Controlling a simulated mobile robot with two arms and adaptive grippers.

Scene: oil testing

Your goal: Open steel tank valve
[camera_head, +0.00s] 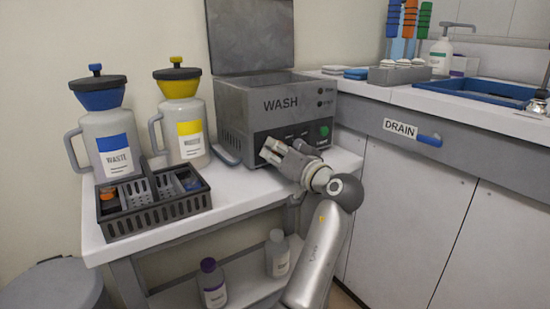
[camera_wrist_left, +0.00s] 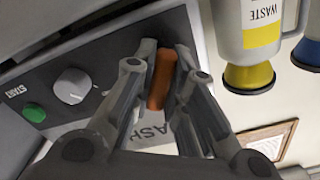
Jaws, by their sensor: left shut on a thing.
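The grey steel tank (camera_head: 235,108) marked WASH stands on the bench with its lid (camera_head: 250,35) raised. My left gripper (camera_head: 272,153) is at the lower front of the tank. In the left wrist view, the left gripper (camera_wrist_left: 163,70) has its fingers shut around an orange-brown valve handle (camera_wrist_left: 161,80) at the tank's front. The handle's ends show between the fingers; its base is hidden, so I cannot tell whether the valve is open. My right gripper is in neither view.
A grey knob (camera_wrist_left: 73,86) and a green START button (camera_wrist_left: 34,112) are on the tank front. Yellow (camera_head: 185,125) and blue (camera_head: 108,140) WASTE jugs and a dark basket (camera_head: 160,221) stand to the left. A blue DRAIN handle (camera_head: 429,140) is on the right counter.

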